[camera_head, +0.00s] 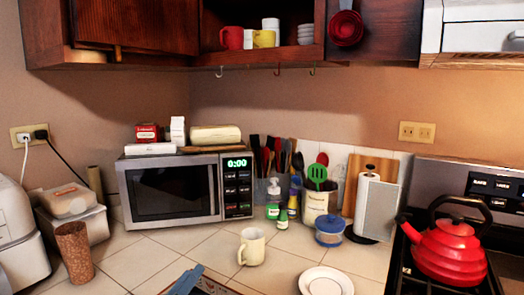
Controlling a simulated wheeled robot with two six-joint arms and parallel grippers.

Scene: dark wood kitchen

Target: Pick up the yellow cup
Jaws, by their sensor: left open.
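A pale yellow cup (252,247) stands upright on the tiled counter, in front of the microwave, with its handle to the left. A brighter yellow cup (264,39) stands on the open shelf of the upper cabinet, beside a red cup (232,38). My right gripper is out of view.
A white plate (326,281) lies right of the counter cup. A blue-lidded jar (329,232) and utensil holder (320,203) stand behind. The microwave (175,190) is at back left, a brown tumbler (74,252) left, a red kettle (450,250) on the stove right.

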